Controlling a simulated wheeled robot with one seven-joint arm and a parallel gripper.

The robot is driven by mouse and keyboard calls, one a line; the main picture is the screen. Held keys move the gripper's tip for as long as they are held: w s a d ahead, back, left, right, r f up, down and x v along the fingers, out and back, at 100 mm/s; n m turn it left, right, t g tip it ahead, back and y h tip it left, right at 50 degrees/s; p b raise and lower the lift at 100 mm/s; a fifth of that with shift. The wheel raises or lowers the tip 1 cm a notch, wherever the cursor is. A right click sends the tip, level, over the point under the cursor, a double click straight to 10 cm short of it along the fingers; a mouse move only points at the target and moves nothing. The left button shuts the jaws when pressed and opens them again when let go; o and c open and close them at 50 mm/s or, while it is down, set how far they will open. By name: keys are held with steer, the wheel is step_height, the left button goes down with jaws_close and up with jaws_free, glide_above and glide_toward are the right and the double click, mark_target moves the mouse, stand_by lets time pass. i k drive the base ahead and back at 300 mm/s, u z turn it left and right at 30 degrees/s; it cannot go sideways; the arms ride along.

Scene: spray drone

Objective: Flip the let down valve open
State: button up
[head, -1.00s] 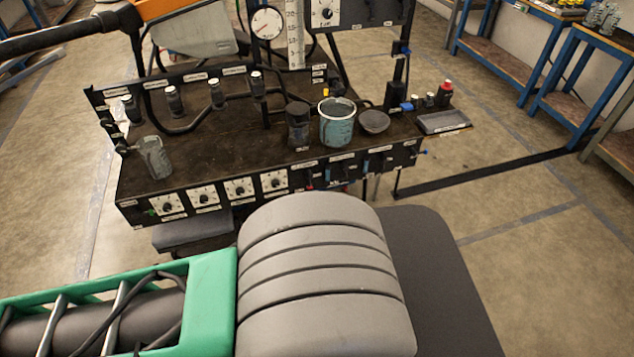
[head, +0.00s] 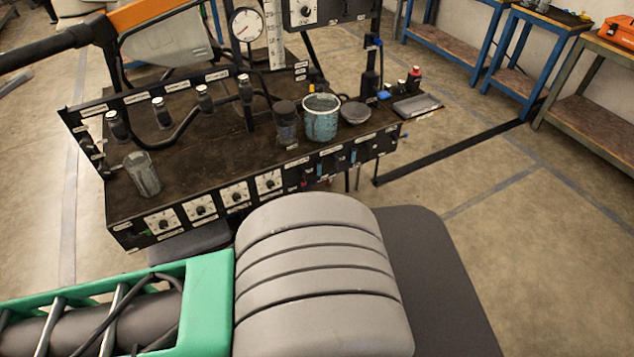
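The spray bench (head: 185,188) is a dark table with labelled panels, in the upper middle of the head view. Its front panel carries several white dials (head: 200,208) at left and small coloured valve levers (head: 320,168) at right. Another small blue part (head: 404,136) sticks out at the panel's right end. The labels are too small to read, so I cannot tell which part is the let down valve or how it stands. My gripper is not in view; only my own arm links show at the bottom.
A teal bucket (head: 321,119), a dark jar (head: 287,126), a grey bowl (head: 355,113) and a clear beaker (head: 142,175) stand on the bench. A gauge (head: 247,25) is behind. Blue-legged tables (head: 535,45) stand at right. Floor (head: 530,230) is clear at right.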

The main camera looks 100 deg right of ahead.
mark_target(301, 170)
steer(key=z, duration=4.6)
steer(key=i, duration=1.3)
steer(key=u, duration=4.4)
